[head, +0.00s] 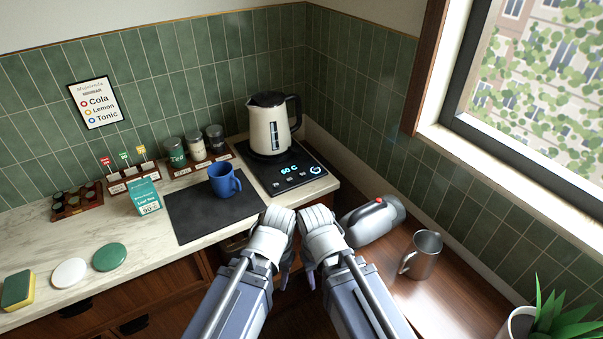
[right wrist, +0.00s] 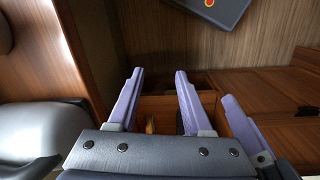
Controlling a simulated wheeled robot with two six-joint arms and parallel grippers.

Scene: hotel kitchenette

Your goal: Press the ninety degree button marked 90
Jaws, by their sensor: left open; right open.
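A cream kettle with a black lid (head: 270,128) stands on a black kettle base (head: 262,177) at the back corner of the counter. The base's front panel has a lit display (head: 289,169) that seems to read 60 C. Beside it are small button marks (head: 288,182) and a round power symbol (head: 316,169). The labels are too small to read, so I cannot pick out the 90. My left gripper (head: 282,268) and right gripper (head: 311,270) are side by side in front of the counter edge, fingers pointing down, below the panel. The right wrist view shows the right gripper (right wrist: 157,90) open and empty.
A blue mug (head: 224,180) stands on a dark mat (head: 190,218) left of the base.

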